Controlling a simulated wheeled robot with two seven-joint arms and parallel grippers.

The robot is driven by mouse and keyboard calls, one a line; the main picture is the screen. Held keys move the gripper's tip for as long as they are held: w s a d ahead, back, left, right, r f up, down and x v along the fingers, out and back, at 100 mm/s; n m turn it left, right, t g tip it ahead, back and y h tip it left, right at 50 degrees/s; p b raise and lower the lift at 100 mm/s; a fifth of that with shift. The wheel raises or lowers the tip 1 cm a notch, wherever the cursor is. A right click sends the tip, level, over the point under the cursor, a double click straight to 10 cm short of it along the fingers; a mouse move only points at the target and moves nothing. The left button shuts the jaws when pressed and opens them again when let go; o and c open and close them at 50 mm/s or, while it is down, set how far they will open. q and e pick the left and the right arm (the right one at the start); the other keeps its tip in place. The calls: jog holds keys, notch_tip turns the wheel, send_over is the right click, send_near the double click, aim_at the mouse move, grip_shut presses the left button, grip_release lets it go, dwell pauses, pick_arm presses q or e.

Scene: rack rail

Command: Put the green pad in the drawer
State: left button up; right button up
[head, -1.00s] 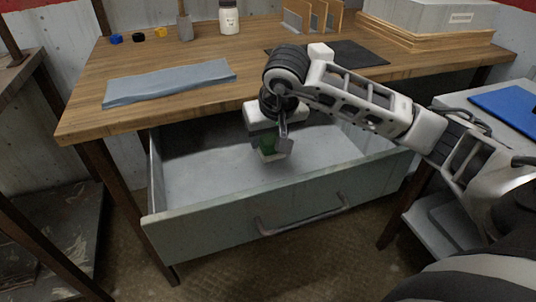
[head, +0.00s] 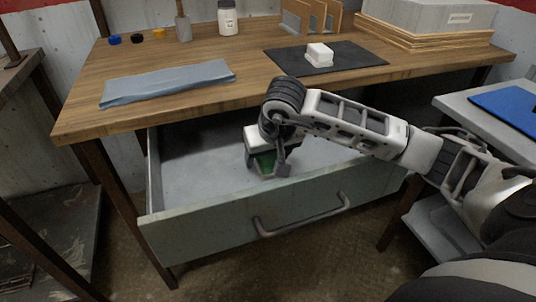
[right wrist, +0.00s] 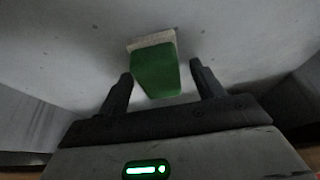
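The green pad (head: 264,160), a small block with a pale layer along one side, is inside the open drawer (head: 190,222). My right gripper (head: 267,170) reaches down into the drawer at the pad and partly hides it. In the right wrist view the green pad (right wrist: 156,73) shows between and just beyond the fingertips of the right gripper (right wrist: 162,82). The fingers are spread, with a clear gap on the pad's right side and a small one on its left. The pad seems to be at the drawer floor; contact is hard to tell. My left gripper is out of view.
The wooden tabletop (head: 190,75) overhangs the drawer's back. On it are a folded blue-grey cloth (head: 168,83), a black mat (head: 350,58) with a white block (head: 319,52), and a white bottle (head: 228,17). The drawer's front panel and side walls surround my gripper; the drawer's left part is empty.

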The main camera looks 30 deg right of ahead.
jog(key=shift+s+r, duration=0.1)
jog(key=shift+r, duration=0.45)
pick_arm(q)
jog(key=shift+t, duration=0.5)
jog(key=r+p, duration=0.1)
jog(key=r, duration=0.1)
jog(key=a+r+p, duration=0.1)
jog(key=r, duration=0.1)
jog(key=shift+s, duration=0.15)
pick_arm(e)
jog(key=v, duration=1.1)
jog(key=shift+r, duration=0.15)
